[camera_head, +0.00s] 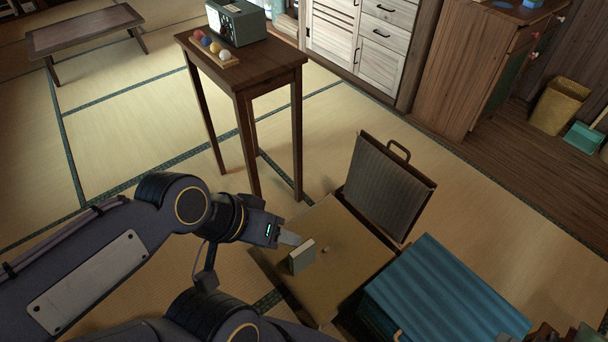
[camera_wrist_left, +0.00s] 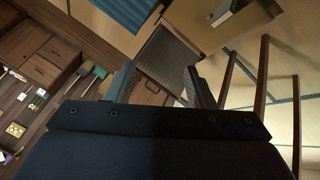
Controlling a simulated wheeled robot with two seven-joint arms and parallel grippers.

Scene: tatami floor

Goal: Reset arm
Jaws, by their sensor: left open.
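My left gripper (camera_head: 288,238) comes in from the left in the head view, above the left edge of a low tan surface (camera_head: 350,270). In the left wrist view its two fingers (camera_wrist_left: 160,88) stand apart with nothing between them. A small upright grey-green box (camera_head: 301,256) is on the tan surface, just right of and below the fingertips in the head view; I cannot tell if they touch it. A small light object (camera_head: 326,249) lies beside the box. My right gripper is not in view.
A grey ribbed panel with a handle (camera_head: 388,187) stands at the tan surface's back edge. A blue-topped chest (camera_head: 440,295) is to its right. A tall wooden table (camera_head: 262,68) holds a radio (camera_head: 238,22) and several coloured balls (camera_head: 207,42).

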